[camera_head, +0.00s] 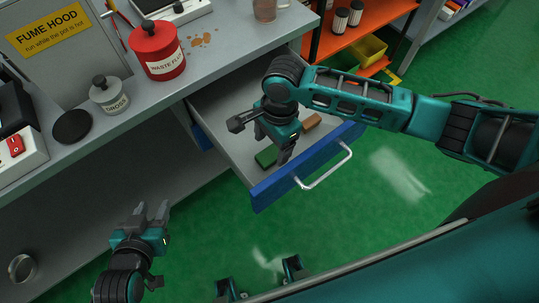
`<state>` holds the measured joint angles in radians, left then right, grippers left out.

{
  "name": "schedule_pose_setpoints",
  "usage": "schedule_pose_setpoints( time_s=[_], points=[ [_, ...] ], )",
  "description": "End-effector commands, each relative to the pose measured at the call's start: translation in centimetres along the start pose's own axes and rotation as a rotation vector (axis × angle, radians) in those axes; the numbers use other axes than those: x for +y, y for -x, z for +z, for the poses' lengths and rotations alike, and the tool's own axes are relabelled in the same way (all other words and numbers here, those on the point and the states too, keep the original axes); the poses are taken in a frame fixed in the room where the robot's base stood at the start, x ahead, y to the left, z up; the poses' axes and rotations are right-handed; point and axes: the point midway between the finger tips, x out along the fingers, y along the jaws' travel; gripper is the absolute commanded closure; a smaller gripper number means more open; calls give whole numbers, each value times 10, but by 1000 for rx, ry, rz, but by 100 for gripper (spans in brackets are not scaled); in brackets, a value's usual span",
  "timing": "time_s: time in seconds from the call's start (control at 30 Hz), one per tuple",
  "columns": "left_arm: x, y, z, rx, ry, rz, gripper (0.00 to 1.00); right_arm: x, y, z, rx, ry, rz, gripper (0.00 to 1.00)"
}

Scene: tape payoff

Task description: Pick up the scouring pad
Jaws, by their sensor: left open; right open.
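A small dark green pad, which looks like the scouring pad (265,157), lies on the floor of the open drawer (222,101), near its front left part. My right gripper (260,142) reaches down into the drawer area from above, open, with one finger beside the pad in the picture. Its fingers and wrist hide part of the drawer floor; I cannot tell its exact height over the pad. My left gripper (151,213) is open and empty, low at the left, outside the drawer and in front of the bench.
A brown block (312,121) lies in the drawer right of my gripper. The drawer's blue front (277,187) has a metal handle (327,168). On the bench stand a red waste pot (157,50) and a grey dross pot (109,95). An orange shelf (350,45) stands behind.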

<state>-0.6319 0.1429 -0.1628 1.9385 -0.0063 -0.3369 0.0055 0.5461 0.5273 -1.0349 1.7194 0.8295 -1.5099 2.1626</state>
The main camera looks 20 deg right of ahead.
Motion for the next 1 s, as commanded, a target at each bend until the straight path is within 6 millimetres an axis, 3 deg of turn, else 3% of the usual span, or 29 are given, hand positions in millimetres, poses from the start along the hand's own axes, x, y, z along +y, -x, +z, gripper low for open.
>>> schedule_pose_setpoints(
  time_s=[0.03,0.2,0.5,1.0],
  points=[
    [0,-4,4,1,0,0,57,-1,-12,0,1,0,1,26],
    [0,-7,6,6,-1,-1,57,-1,-32,0,1,0,0,26],
    [-1,-9,0,17,-2,-2,57,-1,-35,0,1,1,-2,26],
    [0,-7,3,11,-1,-1,57,-1,-35,0,1,1,-1,74]
  ],
)
